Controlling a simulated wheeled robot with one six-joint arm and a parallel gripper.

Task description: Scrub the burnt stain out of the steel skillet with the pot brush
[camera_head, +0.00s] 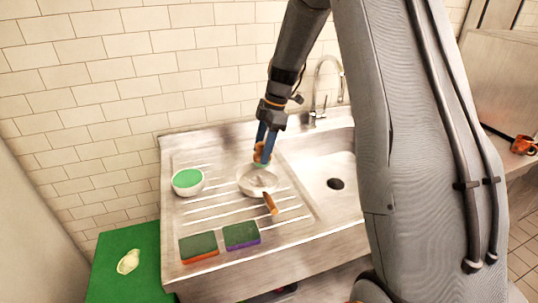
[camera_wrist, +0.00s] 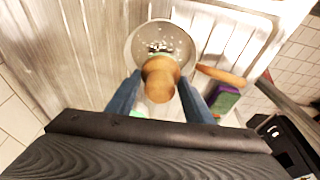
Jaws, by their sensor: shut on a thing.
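The steel skillet (camera_head: 246,186) lies on the sink's ribbed drainboard, its wooden handle (camera_head: 270,204) pointing toward the front. My gripper (camera_head: 263,147) is above the pan with its blue fingers shut on the pot brush (camera_head: 261,157). In the wrist view the brush's wooden knob (camera_wrist: 160,80) sits between the fingertips, over the near part of the skillet (camera_wrist: 180,38). Pale specks and a small dark patch show in the pan beyond the knob. I cannot tell whether that patch is stain or bristles. The brush's underside is mostly hidden; contact with the pan is unclear.
A white bowl with a green top (camera_head: 188,182) stands left of the skillet. Two sponges (camera_head: 199,246) (camera_head: 242,235) lie at the drainboard's front. The sink basin (camera_head: 318,165) and tap (camera_head: 324,90) are at right. A green surface (camera_head: 120,285) is lower left; an orange mug (camera_head: 523,145) is far right.

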